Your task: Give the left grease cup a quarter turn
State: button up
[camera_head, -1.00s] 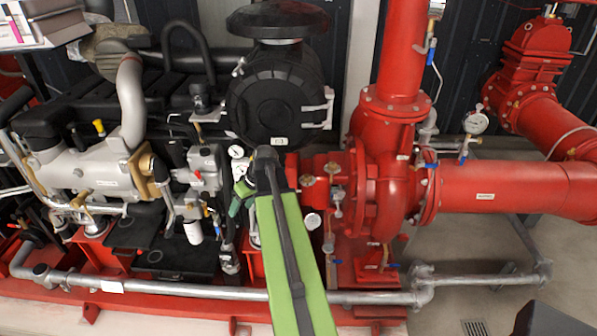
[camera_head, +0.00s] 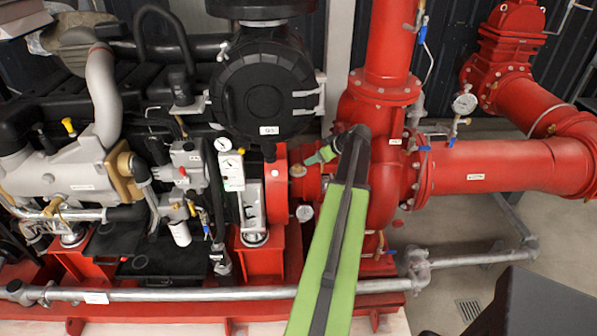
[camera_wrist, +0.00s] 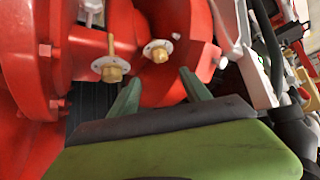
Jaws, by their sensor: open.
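A small brass grease cup (camera_head: 297,170) shows on the red bearing housing between engine and pump, just left of my gripper. The wrist view shows two brass cups on pale round flanges: one (camera_wrist: 160,53) just beyond the gap between my fingertips, and another (camera_wrist: 112,72) farther left with a thin stem. The first seems to be the left cup of the head view. My gripper (camera_wrist: 160,80) is open and empty, its green fingers apart and apparently short of the cup. In the head view, my gripper (camera_head: 318,157) points left, and my arm hides the other cup.
The red pump casing (camera_head: 385,120) stands close right of my gripper. A grey pipe (camera_head: 190,294) runs along the front. Open floor lies at right.

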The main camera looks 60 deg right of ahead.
aim_at(298, 166)
jog(key=b+x, duration=0.7)
jog(key=x, duration=0.5)
jog(key=shift+f, duration=0.1)
jog(key=shift+c, duration=0.4)
jog(key=shift+w, duration=0.1)
grip_shut()
